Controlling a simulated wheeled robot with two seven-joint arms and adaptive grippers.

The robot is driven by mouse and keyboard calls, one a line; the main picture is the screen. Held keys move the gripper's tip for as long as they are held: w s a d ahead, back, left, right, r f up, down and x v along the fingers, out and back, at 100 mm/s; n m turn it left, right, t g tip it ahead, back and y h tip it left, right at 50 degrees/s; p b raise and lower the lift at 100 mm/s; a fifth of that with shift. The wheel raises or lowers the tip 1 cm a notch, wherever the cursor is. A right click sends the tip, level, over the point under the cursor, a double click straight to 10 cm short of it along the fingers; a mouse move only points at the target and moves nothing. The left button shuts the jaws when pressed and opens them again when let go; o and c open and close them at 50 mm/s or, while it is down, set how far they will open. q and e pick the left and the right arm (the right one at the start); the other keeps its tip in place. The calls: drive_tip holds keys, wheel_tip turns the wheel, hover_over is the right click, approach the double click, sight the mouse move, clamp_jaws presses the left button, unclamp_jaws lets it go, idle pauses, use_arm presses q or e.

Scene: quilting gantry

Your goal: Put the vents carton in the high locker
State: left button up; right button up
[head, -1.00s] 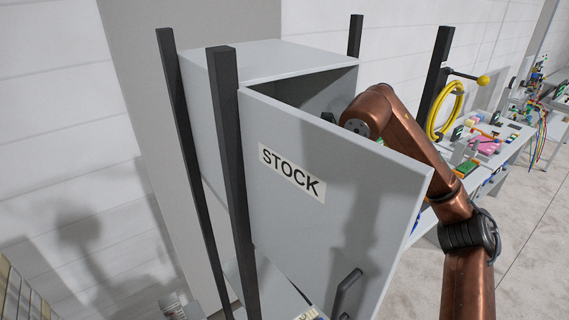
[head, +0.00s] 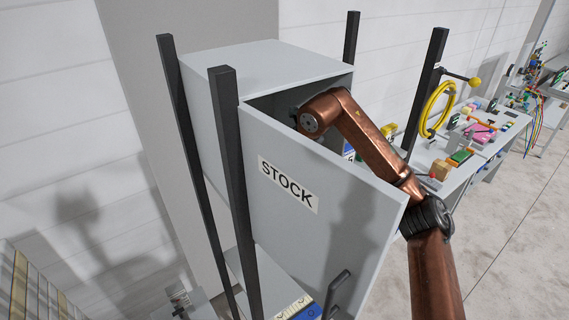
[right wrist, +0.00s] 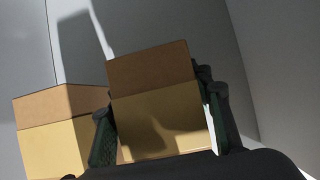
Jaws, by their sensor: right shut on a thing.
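The high locker (head: 262,60) is a grey box on dark posts. Its door (head: 335,185), labelled STOCK, stands open towards me. My right arm reaches over the door into the opening, and the door hides its gripper in the head view. In the right wrist view my right gripper (right wrist: 160,118) is shut on a two-tone brown and tan carton, taken as the vents carton (right wrist: 155,95); no lettering shows. Grey walls surround it. My left gripper is out of view.
A second similar carton (right wrist: 62,125) stands just left of the held one. The door has a dark handle (head: 338,290). A workbench (head: 470,170) with coloured items and a yellow hose (head: 438,108) stand to the right. The floor at right is clear.

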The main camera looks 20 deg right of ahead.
drive_tip(key=o, duration=1.4)
drive_tip(key=shift+a+f, duration=0.1)
drive_tip(key=shift+s+r+b, duration=0.15)
drive_tip(key=shift+r+b, duration=0.25)
drive_tip(key=shift+b, duration=0.1)
drive_tip(key=shift+s+d+r+b, duration=0.5)
drive_tip(key=shift+s+r+b, duration=0.35)
drive_tip(key=shift+b, duration=0.3)
drive_tip(key=s+d+b, duration=0.1)
drive_tip(key=s, duration=0.2)
drive_tip(key=s+d+b, duration=0.1)
drive_tip(key=s+b, duration=0.1)
drive_tip(key=s, duration=0.1)
drive_tip(key=s+d+b, duration=0.1)
drive_tip(key=s, duration=0.2)
drive_tip(key=shift+s+d+b, duration=0.2)
drive_tip(key=shift+s+b, duration=0.15)
drive_tip(key=shift+b, duration=0.05)
drive_tip(key=shift+s+d+r, duration=0.15)
drive_tip(key=shift+s, duration=0.4)
